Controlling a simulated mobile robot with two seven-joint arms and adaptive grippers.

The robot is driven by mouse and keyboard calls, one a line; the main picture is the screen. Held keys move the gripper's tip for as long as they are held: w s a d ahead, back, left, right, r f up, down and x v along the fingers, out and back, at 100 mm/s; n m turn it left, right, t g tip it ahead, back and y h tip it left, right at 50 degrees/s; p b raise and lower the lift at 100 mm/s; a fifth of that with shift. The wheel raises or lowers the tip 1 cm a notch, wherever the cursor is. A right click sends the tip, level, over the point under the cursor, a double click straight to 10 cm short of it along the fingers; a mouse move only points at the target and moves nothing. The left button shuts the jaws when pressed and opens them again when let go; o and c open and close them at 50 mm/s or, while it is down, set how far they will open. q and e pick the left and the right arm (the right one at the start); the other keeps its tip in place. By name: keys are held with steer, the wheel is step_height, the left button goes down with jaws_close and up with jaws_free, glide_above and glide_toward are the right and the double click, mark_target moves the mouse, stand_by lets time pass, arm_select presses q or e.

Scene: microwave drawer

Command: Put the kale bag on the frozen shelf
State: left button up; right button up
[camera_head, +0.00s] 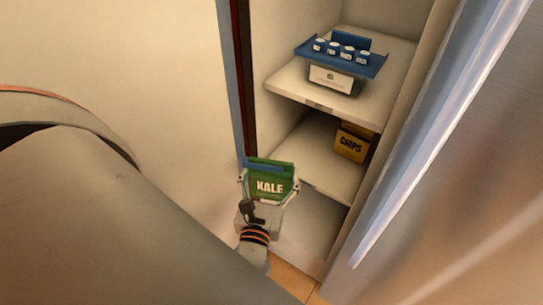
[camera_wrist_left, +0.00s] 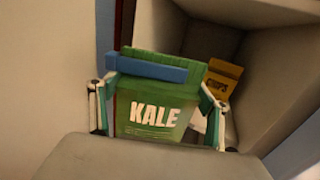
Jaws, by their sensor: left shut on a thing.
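The green kale bag (camera_head: 272,184), with white KALE lettering and a blue strip along its top, is held in my left gripper (camera_head: 268,190). The gripper is shut on the bag, one finger on each side. In the left wrist view the bag (camera_wrist_left: 152,108) fills the middle between the fingers. The bag is in front of the open cabinet, near its left side, at about the height of the shelf (camera_head: 325,168) that carries the chips. I cannot tell which shelf is the frozen one. My right gripper is not in view.
A yellow chips bag (camera_head: 354,142) stands on the middle shelf; it also shows in the left wrist view (camera_wrist_left: 222,80). The cabinet's left edge (camera_head: 232,90) is close to the bag.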

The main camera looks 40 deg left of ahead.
arm_select(q)
steer(key=w+a+f+b, duration=0.1)
steer(key=w+f+b, duration=0.1)
steer(key=w, duration=1.8)
steer(key=shift+b, duration=0.7)
steer(key=shift+f, duration=0.35)
steer(key=o, duration=1.5)
steer(key=shift+s+f, duration=0.1)
steer(key=shift+f, duration=0.05)
steer(key=v, duration=1.2)
